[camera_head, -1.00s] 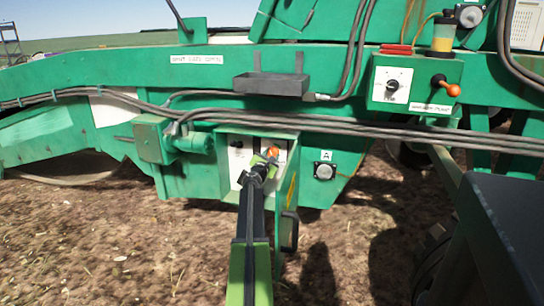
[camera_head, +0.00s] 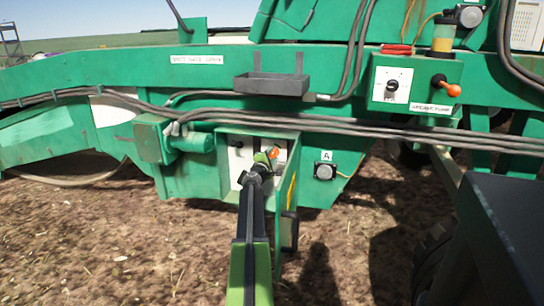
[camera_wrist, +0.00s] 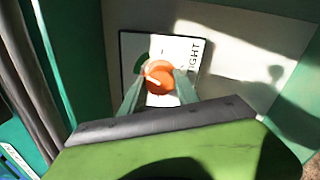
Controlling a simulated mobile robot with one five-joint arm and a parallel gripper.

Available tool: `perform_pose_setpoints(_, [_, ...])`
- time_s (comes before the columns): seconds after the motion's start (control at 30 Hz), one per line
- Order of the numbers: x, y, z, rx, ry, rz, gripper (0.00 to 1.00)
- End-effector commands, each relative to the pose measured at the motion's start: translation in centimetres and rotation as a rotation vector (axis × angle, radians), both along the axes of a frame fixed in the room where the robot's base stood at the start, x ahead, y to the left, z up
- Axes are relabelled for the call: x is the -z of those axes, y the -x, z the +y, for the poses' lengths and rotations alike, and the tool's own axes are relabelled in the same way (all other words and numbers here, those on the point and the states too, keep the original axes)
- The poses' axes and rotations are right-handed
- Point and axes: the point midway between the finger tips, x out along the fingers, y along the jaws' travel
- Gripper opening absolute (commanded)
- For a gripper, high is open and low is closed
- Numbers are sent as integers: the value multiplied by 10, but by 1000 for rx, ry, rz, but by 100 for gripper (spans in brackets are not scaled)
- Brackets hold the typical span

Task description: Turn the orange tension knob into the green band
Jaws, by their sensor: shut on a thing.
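The orange tension knob (camera_wrist: 161,72) sits on a white dial plate (camera_wrist: 190,52) inside the open green box. A white pointer line on the knob's face (camera_wrist: 152,79) slants toward the upper left of the wrist view. The green band (camera_wrist: 141,61) shows as a short arc just up and left of the knob; part of it is hidden. Black lettering ending in "IGHT" stands at the plate's right. My gripper (camera_wrist: 159,88) is shut on the knob, one finger on each side. In the head view the knob (camera_head: 274,153) is a small orange spot at my gripper (camera_head: 268,158).
The box's open door (camera_head: 288,205) hangs just right of my arm. Hoses (camera_head: 330,125) run across above the box. A connector marked A (camera_head: 325,171) is to the right. A second control box (camera_head: 415,85) with an orange-tipped lever is at the upper right.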

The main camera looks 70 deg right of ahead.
Motion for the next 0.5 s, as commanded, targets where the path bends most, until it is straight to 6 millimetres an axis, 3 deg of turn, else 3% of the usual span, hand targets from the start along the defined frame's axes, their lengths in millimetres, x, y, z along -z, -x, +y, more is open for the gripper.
perform_pose_setpoints(0.5, [1,3,1,5,-4,-59,0])
